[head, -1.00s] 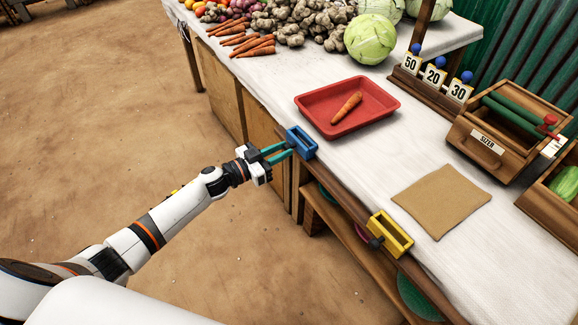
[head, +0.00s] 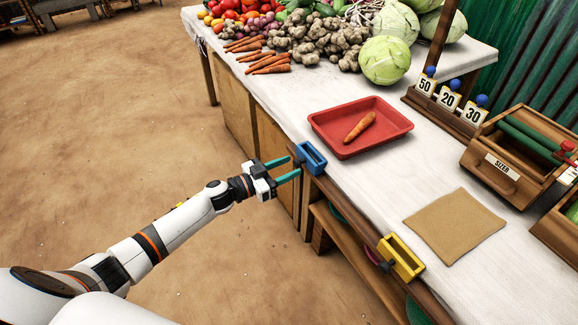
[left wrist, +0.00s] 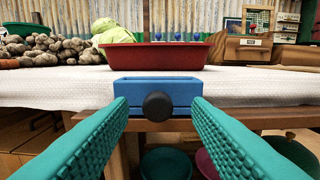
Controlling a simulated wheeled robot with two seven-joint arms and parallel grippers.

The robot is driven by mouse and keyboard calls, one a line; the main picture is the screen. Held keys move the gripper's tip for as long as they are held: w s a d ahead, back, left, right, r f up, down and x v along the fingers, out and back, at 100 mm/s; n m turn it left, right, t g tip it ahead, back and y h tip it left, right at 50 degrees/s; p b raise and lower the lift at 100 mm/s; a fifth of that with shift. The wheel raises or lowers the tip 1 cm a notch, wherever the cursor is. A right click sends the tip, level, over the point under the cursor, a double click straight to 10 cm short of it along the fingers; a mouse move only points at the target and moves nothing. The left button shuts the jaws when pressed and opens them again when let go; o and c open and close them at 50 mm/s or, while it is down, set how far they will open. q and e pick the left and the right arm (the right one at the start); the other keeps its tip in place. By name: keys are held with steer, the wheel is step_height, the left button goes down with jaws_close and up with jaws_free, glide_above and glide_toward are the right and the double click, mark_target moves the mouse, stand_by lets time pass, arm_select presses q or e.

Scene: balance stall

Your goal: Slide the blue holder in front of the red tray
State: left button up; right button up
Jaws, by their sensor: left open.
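The blue holder (head: 311,158) sits on the table's front edge, beside the near left side of the red tray (head: 330,138). In the left wrist view the holder (left wrist: 185,90) is below the tray (left wrist: 160,56) and nearly centred on it, with its dark round knob (left wrist: 158,106) facing me. A carrot (head: 360,127) lies in the tray. My left gripper (head: 294,166) is open and empty at the front of the holder. In the wrist view its teal fingers (left wrist: 159,106) point at the holder, one on each side of the knob. My right gripper is out of view.
A yellow holder (head: 402,258) sits farther right along the same edge. A brown mat (head: 454,226), a wooden sizer box (head: 500,176) and number cards (head: 449,98) stand right. Vegetables (head: 315,40) fill the far end. Cloth between tray and mat is clear.

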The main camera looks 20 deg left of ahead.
arm_select(q)
steer(key=v, duration=1.1)
steer(key=shift+p, duration=0.3)
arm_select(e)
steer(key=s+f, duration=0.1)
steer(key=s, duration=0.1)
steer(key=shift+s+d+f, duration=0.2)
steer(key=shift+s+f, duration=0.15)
